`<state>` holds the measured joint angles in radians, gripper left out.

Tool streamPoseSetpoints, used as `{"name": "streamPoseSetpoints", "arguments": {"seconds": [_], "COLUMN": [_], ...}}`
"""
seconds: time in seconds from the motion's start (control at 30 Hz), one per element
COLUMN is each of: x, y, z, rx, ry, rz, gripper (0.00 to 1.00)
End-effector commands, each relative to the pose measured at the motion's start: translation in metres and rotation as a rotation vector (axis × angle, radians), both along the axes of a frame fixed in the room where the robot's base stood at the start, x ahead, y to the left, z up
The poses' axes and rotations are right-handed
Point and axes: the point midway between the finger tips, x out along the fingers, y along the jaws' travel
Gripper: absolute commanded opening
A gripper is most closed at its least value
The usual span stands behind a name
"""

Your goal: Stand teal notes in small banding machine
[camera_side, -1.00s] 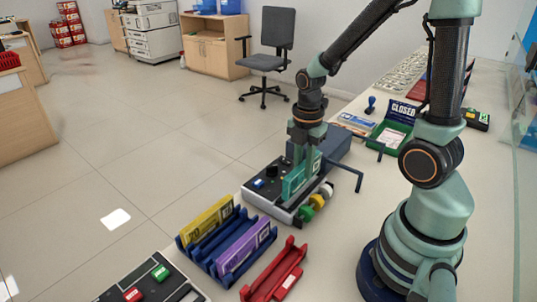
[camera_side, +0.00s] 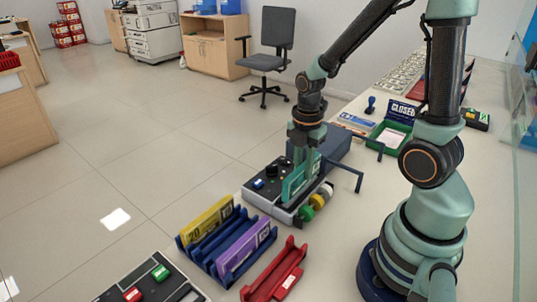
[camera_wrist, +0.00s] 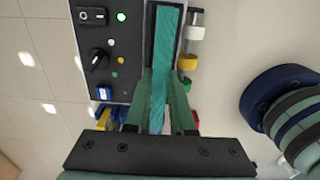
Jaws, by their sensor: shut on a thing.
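The teal notes (camera_side: 292,187) stand on edge at the small banding machine (camera_side: 264,204), a grey box with a dark control top. In the wrist view the teal notes (camera_wrist: 166,60) run lengthwise in the dark slot beside the control panel (camera_wrist: 103,50) of the machine. My gripper (camera_side: 303,172) points down over the machine and is shut on the teal notes. In the wrist view its two fingers (camera_wrist: 167,110) flank the near part of the notes. I cannot tell whether the notes touch the slot's floor.
A blue rack (camera_side: 204,246) holds yellow notes (camera_side: 207,220) and purple notes (camera_side: 244,247). A red empty holder (camera_side: 274,272) lies right of it. Coloured band rolls (camera_side: 317,201) are on the machine's right side. A green tray (camera_side: 390,138) stands farther back.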

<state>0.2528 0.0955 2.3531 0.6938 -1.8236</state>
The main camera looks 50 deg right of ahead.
Motion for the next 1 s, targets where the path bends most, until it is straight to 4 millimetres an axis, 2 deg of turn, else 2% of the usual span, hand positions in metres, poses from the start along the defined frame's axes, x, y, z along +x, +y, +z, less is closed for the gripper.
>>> {"name": "streamPoseSetpoints", "arguments": {"seconds": [0.5,0.67,0.7,0.77,1.0], "x": [0.0,0.0,0.0,0.0,0.0], "y": [0.0,0.0,0.0,0.0,0.0], "z": [-0.017,-0.016,-0.016,-0.016,-0.016], "rx": [0.0,0.0,0.0,0.0,0.0], "ry": [0.0,-0.001,-0.001,-0.001,-0.001], "rz": [0.0,0.0,0.0,0.0,0.0], "gripper": [0.0,0.0,0.37,0.57,0.57]}}
